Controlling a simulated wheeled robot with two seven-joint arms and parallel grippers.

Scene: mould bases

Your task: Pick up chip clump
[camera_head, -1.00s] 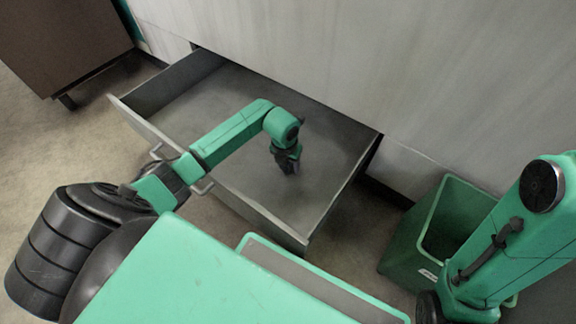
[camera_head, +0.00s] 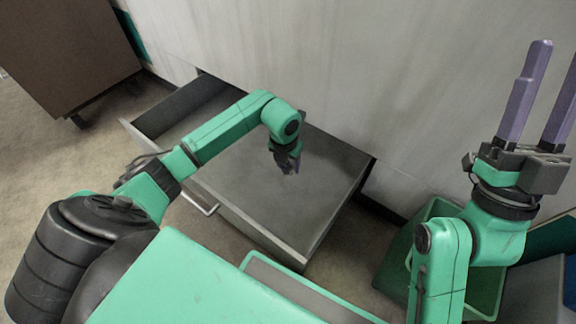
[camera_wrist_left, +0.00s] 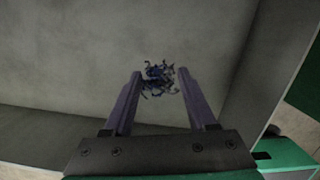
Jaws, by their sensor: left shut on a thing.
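The chip clump (camera_wrist_left: 158,78) is a small tangle of dark bluish-grey curls. In the left wrist view it sits between the fingertips of my left gripper (camera_wrist_left: 160,82), which is shut on it. In the head view my left gripper (camera_head: 288,167) points down inside the open drawer (camera_head: 235,185), and the clump cannot be made out there. I cannot tell whether the clump touches the drawer floor. My right gripper (camera_head: 556,75) is raised at the right edge, pointing up, its purple fingers apart and empty.
A green bin (camera_head: 395,268) stands right of the drawer, partly behind my right arm. A brown cabinet (camera_head: 70,50) stands at the far left. The drawer walls surround my left gripper; its floor looks otherwise bare.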

